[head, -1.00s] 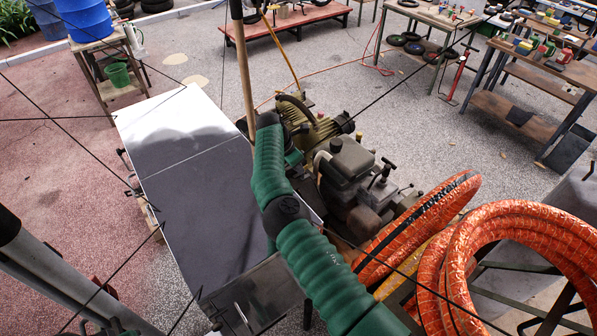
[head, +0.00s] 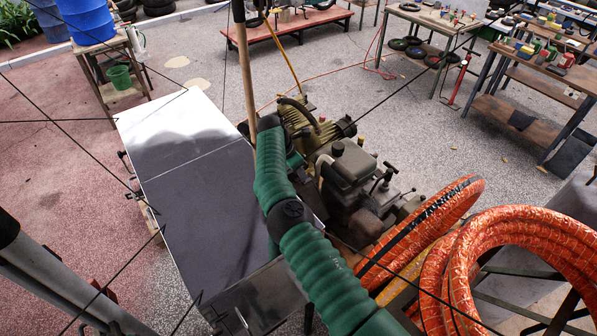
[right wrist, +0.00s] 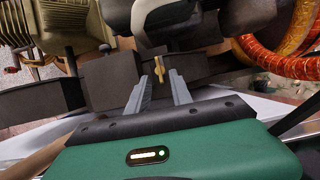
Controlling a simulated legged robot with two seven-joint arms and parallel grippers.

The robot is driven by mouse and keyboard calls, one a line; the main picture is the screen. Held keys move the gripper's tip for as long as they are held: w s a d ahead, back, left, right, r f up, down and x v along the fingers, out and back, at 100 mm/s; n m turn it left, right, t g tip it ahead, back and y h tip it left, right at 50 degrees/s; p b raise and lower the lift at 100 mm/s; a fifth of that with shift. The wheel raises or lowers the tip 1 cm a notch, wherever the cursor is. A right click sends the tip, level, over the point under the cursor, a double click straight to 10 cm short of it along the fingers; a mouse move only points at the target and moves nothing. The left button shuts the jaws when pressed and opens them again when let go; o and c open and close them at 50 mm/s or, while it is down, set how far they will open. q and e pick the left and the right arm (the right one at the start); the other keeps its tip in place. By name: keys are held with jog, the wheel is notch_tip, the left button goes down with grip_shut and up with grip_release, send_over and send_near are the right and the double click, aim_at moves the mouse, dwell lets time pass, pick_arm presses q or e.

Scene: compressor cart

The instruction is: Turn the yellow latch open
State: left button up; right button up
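The yellow latch (right wrist: 160,68) is a small upright brass-yellow piece in the right wrist view, in front of a dark block. My right gripper (right wrist: 159,82) is open, with one grey finger on each side of the latch's line. The latch shows between and just beyond the fingertips; I cannot tell whether either finger touches it. In the head view my green right arm reaches over the cart beside the engine (head: 350,165), and its fingers and the latch are hidden. My left gripper is not in view.
A flat metal panel (head: 190,150) lies left of my right arm. Coiled orange hoses (head: 500,240) are at the right. A wooden pole (head: 246,80) stands by the arm. Benches with tools (head: 540,70) stand farther back. The floor (head: 430,130) between is mostly clear.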

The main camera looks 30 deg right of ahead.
jog(key=v, duration=1.6)
jog(key=shift+a+r, duration=0.15)
jog(key=shift+r, duration=0.15)
jog(key=shift+w, duration=0.2)
